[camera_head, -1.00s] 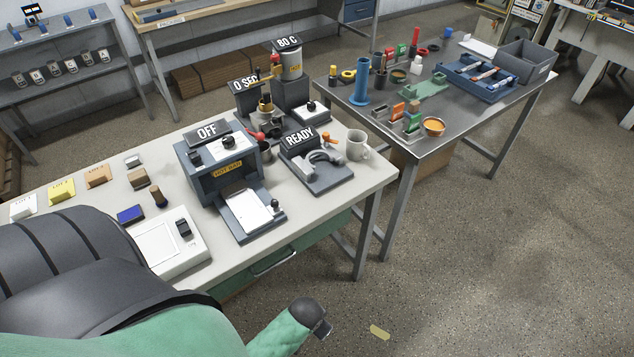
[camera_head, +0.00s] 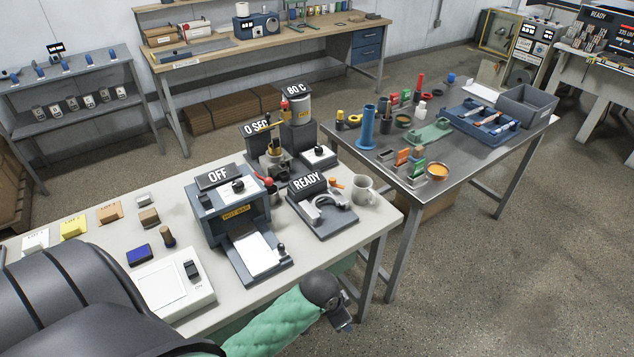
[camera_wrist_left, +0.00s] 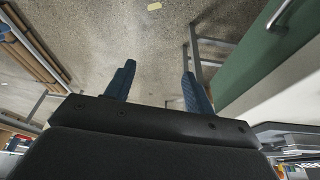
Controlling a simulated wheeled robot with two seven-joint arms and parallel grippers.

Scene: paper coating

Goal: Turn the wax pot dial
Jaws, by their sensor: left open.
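The wax pot (camera_head: 297,110) is a grey cylinder with a yellow label, on a dark stand at the far right of the white bench, under an "80 C" sign (camera_head: 296,89). A white-topped box with a black knob (camera_head: 319,151) sits at its foot; I cannot tell if this is its dial. My left gripper (camera_head: 345,325) is low in front of the bench's right part, well apart from the pot. In the left wrist view its blue fingers (camera_wrist_left: 158,88) are spread, with only floor between them. My right gripper is not in view.
A hot bar press (camera_head: 232,212), a "READY" station (camera_head: 320,212) and a mug (camera_head: 364,190) stand between my left gripper and the pot. The steel table (camera_head: 460,165) is to the right. The floor in front is clear.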

